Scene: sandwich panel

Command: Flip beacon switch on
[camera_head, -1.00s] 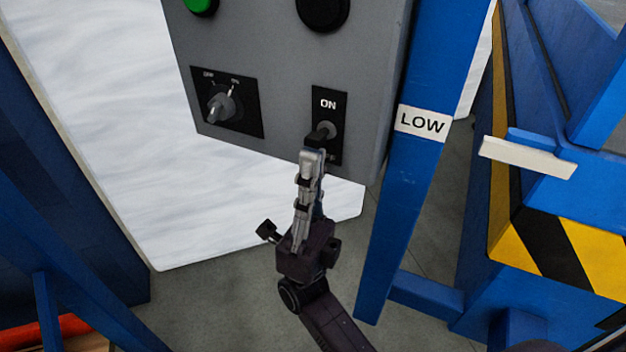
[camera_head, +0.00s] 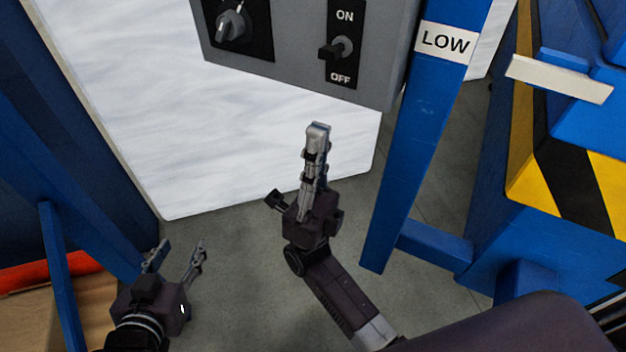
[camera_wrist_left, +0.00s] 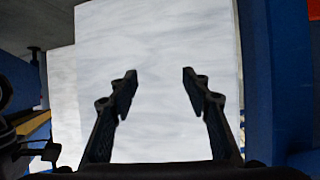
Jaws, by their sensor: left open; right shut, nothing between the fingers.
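A toggle switch (camera_head: 342,47) sits on a black plate marked ON above and OFF below, low on the grey panel (camera_head: 300,78). Its dark lever sticks out toward the left; I cannot tell for sure which way it is thrown. No beacon label is readable. My right gripper (camera_head: 318,128) is shut and empty, pointing up, below the panel and apart from the switch. My left gripper (camera_head: 180,246) is open and empty at the lower left; its two fingers (camera_wrist_left: 160,85) show in the left wrist view against a white surface.
A rotary knob (camera_head: 232,24) on a black plate is left of the toggle. A blue post (camera_head: 425,110) with a LOW label (camera_head: 445,41) stands right of the panel. A white sheet (camera_head: 150,110) is behind. Yellow-black striped blue structure (camera_head: 570,180) stands at right.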

